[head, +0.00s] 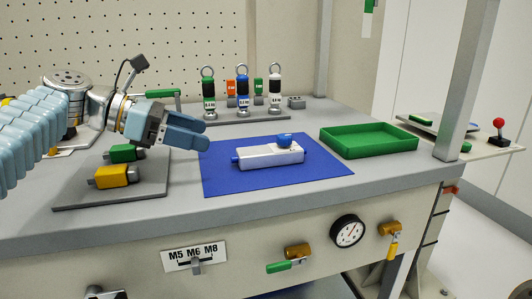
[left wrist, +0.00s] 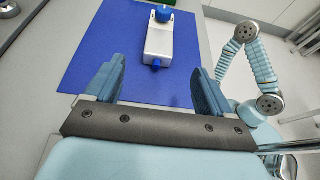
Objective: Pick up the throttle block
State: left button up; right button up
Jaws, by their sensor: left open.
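A white block with a blue knob on top and a blue fitting at one end, which looks like the throttle block (head: 268,157), lies on a blue mat (head: 222,180). In the left wrist view the block (left wrist: 159,42) lies ahead of my fingers, its blue end fitting toward me. My left gripper (head: 205,135) is open and empty, above the mat's left back edge and left of the block. In the left wrist view the fingers (left wrist: 158,72) stand apart, with bare mat between them. My right gripper is not in view.
A green tray (head: 370,150) stands right of the mat. A grey plate (head: 150,190) at left holds a green and a yellow part. Behind the mat is a rack (head: 240,117) with several ringed, coloured tools. A grey post (head: 470,80) rises at right.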

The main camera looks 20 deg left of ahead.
aim_at(250, 151)
pick_arm(q)
jog(key=x, duration=0.6)
jog(key=shift+b, duration=0.35)
jog(key=x, duration=0.2)
jog(key=b+x, duration=0.1)
jog(key=x, duration=0.2)
jog(key=shift+d+f, duration=0.1)
jog(key=shift+f, duration=0.2)
jog(key=c, duration=1.2)
jog(key=shift+r, duration=0.15)
jog(key=c, duration=0.3)
